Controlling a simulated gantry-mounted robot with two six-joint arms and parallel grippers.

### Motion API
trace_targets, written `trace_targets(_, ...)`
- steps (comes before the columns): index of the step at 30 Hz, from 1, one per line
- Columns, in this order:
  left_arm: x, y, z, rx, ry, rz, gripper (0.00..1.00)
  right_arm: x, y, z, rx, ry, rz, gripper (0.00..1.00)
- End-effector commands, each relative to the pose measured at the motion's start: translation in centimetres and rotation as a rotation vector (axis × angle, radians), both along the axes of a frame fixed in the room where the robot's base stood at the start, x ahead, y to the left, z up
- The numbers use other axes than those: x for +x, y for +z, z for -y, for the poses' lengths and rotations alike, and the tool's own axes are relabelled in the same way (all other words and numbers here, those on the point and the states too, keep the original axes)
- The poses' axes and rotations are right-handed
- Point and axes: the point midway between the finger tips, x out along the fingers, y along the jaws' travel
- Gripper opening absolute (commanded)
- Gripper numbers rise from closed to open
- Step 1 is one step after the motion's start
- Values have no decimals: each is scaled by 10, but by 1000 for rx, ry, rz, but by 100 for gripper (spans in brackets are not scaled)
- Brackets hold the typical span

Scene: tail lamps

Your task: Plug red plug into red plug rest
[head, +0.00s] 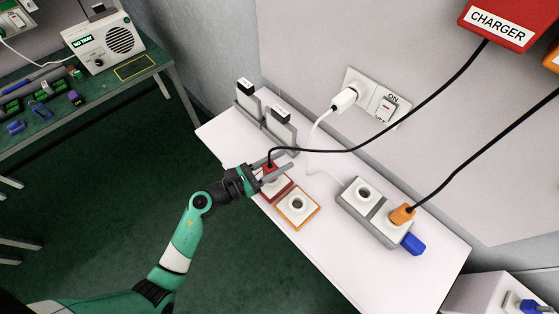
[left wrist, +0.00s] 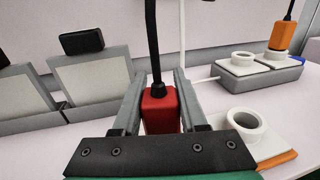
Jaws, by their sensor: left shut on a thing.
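The red plug (head: 268,170) is between the fingers of my left gripper (head: 276,168), which is shut on it. It also shows in the left wrist view (left wrist: 160,108), upright between the two grey fingers, with its black cable rising from the top. The red plug rest (head: 278,188), a white square pad with a red edge, lies right beneath and beside the plug and is partly covered by the gripper. I cannot tell whether the plug sits in its socket. The rest is hidden in the left wrist view. My right gripper is not in view.
An orange-edged plug rest (head: 297,207) lies beside the red one. A grey power strip (head: 361,205) holds an orange plug (head: 402,214); a blue plug (head: 413,244) is beside it. Two grey upright holders (head: 280,127) stand behind. The red plug's cable runs to the red charger (head: 497,22).

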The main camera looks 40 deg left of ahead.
Motion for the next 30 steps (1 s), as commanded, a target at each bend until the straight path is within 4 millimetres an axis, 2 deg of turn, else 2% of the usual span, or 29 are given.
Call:
trace_targets(2,0,0,0,0,0,1,0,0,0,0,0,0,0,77)
trace_targets(3,0,1,0,0,0,1,45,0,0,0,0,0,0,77)
trace_targets(8,0,1,0,0,0,1,74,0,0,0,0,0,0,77)
trace_targets(9,0,0,0,0,0,1,77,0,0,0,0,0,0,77)
trace_targets(23,-5,0,-2,-1,2,0,77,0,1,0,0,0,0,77)
trace_targets(26,-19,0,-6,-1,4,-1,77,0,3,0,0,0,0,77)
trace_targets(30,-50,1,-14,-1,8,-2,77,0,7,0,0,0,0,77)
